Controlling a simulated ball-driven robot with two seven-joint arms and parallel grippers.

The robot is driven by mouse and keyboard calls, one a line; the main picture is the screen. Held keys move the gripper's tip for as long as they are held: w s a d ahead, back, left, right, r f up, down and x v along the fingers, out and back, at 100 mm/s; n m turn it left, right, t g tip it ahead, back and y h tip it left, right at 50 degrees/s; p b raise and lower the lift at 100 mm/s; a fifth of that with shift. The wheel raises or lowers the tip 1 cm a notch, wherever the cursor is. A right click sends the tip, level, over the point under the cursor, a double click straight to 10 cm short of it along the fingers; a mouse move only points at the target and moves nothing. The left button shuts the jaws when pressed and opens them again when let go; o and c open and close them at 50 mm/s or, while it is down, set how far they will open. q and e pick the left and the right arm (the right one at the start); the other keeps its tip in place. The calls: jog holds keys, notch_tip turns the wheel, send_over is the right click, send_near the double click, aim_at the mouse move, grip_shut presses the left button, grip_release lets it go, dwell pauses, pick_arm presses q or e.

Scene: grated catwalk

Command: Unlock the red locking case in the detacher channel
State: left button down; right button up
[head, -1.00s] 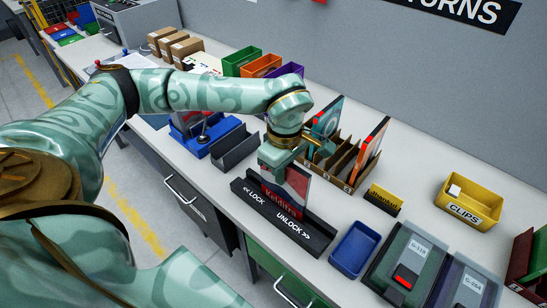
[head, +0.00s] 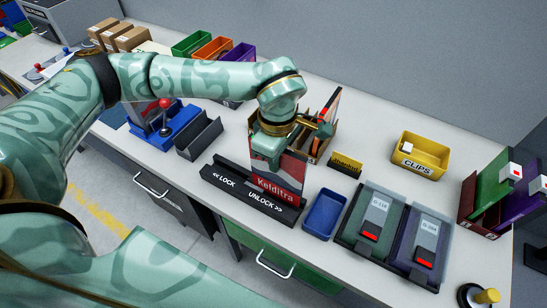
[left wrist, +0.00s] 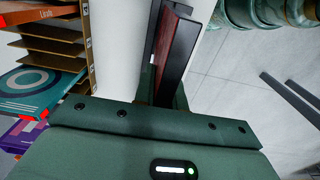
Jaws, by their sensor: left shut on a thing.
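The red case (head: 289,172), labelled "Kelditra", stands upright in the black detacher channel (head: 215,185). The channel is marked LOCK at its left and UNLOCK at its right; the case is at the UNLOCK end. My left gripper (head: 268,158) is shut on the case from above; its fingers hide part of it. In the left wrist view the dark red case (left wrist: 178,45) shows edge-on beyond my green gripper body. The case's lower edge is hidden by the channel's front wall. My right gripper is not in view.
Behind the gripper is a cardboard rack (head: 318,150) of cases. To the right are an empty blue tray (head: 324,215), two grey-labelled cases (head: 372,225), a yellow CLIPS bin (head: 420,155) and a small yellow-and-black block (head: 346,165). A grey holder (head: 198,137) stands left.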

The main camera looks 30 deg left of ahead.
pick_arm(q)
jog(key=shift+r+p, duration=1.8)
jog(key=shift+r, duration=0.85)
